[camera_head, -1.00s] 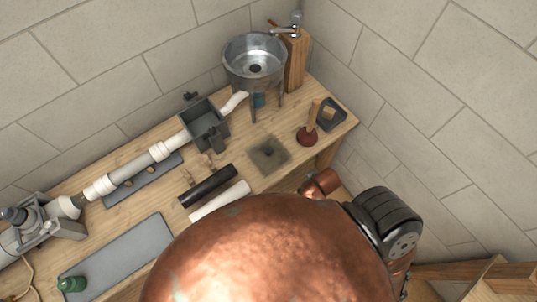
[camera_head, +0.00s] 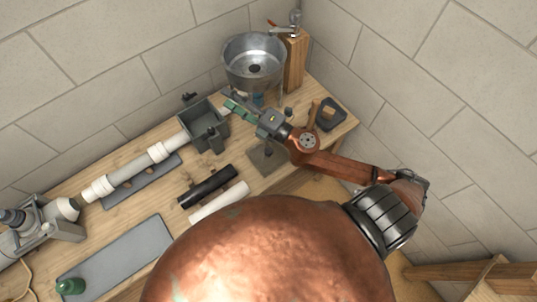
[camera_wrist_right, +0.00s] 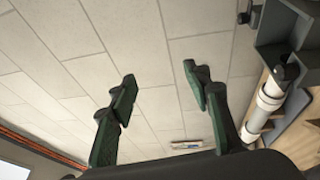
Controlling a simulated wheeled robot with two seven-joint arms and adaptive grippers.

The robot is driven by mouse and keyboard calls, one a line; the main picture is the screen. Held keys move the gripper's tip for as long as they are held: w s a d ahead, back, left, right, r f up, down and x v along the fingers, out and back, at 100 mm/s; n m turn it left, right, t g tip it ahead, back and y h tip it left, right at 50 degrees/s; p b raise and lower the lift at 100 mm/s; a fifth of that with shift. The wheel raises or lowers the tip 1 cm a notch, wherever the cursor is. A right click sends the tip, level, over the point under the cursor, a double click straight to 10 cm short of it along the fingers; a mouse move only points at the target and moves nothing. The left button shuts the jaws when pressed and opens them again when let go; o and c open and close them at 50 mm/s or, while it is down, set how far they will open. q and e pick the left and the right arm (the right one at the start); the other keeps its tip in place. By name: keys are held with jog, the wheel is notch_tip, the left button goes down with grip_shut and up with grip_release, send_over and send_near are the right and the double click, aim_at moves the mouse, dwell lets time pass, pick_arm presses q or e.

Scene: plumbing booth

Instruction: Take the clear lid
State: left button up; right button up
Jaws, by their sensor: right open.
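The clear lid (camera_head: 264,161) is a see-through, greyish square plate lying flat on the wooden bench right of the dark pipe. My right wrist and gripper body cover its upper part in the head view, and its knob is hidden there. My right gripper (camera_head: 235,107) is open and empty, with green finger pads. It is above the bench between the grey box and the metal basin, past the lid's far side. In the right wrist view the two fingers (camera_wrist_right: 160,95) stand apart with only tiled wall between them. The lid cannot be made out there. My left gripper is not in view.
The grey box (camera_head: 213,139) stands close left of my right gripper, the metal basin (camera_head: 253,62) behind it. A black pipe (camera_head: 208,187) and a white pipe (camera_head: 219,201) lie left of the lid. A plunger's wooden handle (camera_head: 313,114) and a dark square ring (camera_head: 330,115) are right.

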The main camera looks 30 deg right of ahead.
jog(key=s+a+f+n+g+y, duration=0.1)
jog(key=s+a+n+g+y, duration=0.1)
jog(key=a+n+g+y, duration=0.35)
jog(key=n+g+h, duration=0.9)
jog(key=n+h, duration=0.1)
jog(key=n, duration=0.7)
send_over(269, 150)
jog(key=s+d, duration=0.2)
notch_tip(269, 150, down, 21)
jog(key=shift+m, duration=0.25)
jog(key=x, duration=0.7)
jog(key=shift+d+f, duration=0.1)
jog(key=shift+w+f, duration=0.15)
jog(key=shift+f, duration=0.2)
jog(key=shift+c, duration=0.7)
